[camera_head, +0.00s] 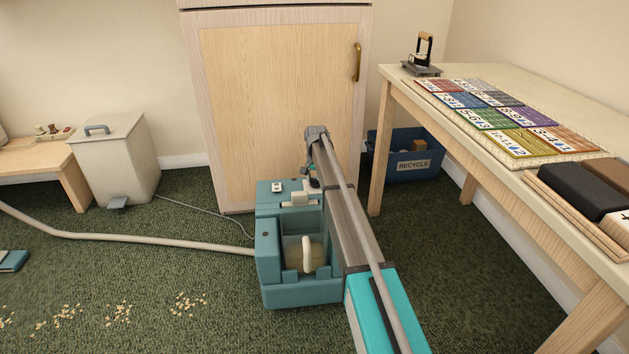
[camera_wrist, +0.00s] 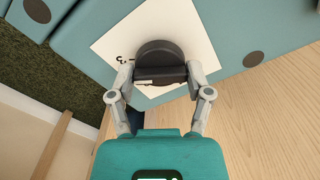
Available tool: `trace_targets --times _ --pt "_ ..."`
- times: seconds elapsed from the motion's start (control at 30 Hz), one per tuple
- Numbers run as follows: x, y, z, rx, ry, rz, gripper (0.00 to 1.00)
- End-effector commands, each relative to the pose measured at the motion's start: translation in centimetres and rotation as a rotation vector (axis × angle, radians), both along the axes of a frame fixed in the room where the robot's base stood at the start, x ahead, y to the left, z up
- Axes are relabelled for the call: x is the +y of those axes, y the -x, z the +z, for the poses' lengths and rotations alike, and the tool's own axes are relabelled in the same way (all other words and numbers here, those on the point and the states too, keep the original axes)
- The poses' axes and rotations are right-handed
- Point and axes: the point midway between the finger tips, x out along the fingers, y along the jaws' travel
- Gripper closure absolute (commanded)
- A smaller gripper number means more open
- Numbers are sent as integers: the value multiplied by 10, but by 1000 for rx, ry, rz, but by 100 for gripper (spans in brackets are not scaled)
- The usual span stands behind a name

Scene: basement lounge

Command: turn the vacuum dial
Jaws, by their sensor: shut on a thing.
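The vacuum is a teal box-shaped machine (camera_head: 302,293) on the green carpet, with its blue-teal face (camera_wrist: 232,30) in the wrist view. Its dial (camera_wrist: 158,52) is a dark round knob with a raised grip bar, set on a white label plate (camera_wrist: 118,45). A "3" shows at the plate's left; other marks are hidden or too small to read. My gripper (camera_wrist: 160,74) is shut on the dial's bar, one finger at each side. In the head view the dial is not clear, and my arm covers part of the vacuum's right side.
A wooden cabinet (camera_head: 275,100) stands close behind the vacuum. A pale hose (camera_head: 150,239) runs left over the carpet, near scattered crumbs (camera_head: 190,302). A table (camera_head: 450,115) stands at right, with a blue recycle bin (camera_head: 390,174) beneath. A white pedal bin (camera_head: 115,160) stands left.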

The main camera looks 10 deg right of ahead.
Motion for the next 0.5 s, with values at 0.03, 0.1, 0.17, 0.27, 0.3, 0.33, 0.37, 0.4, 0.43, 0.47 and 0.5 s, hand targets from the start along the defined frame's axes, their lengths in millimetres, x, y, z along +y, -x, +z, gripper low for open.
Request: trace_targets --times 0.03,0.1,0.17,0.27,0.3,0.33,0.37,0.4,0.43,0.47,0.5 --pt "-1 4 0 8 2 -1 83" --pt "-1 4 0 8 2 0 83" --pt "-1 4 0 8 2 0 83" --pt "-1 4 0 8 2 1 28" --pt "-1 4 0 8 1 1 20" --pt "0 4 0 7 1 1 15" --pt "0 3 0 7 1 2 9" --pt "0 3 0 6 1 2 2" --pt "0 3 0 6 1 2 0" --pt "0 2 0 5 0 2 0" --pt "0 2 0 5 0 2 0"
